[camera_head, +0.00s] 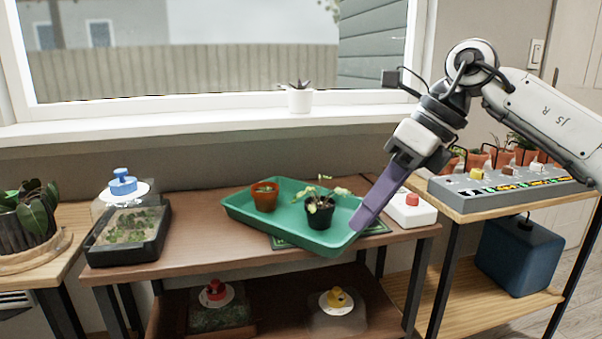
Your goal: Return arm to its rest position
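My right arm comes in from the right, bent at a joint near the top of the picture. Its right gripper (362,220) points down and to the left, with purple fingers over the right end of the green tray (241,213). I see the fingers from the side as one slab, so whether they are open or shut cannot be told. No object shows between them. Whether the tips touch the tray is unclear. My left gripper is not in view.
The tray holds a terracotta pot (265,197) and a black pot with a drooping plant (320,213). A white box with a red button (411,210) stands right of the gripper. A grey panel (510,189) and terracotta pots are under my forearm. A seed tray (128,240) sits left.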

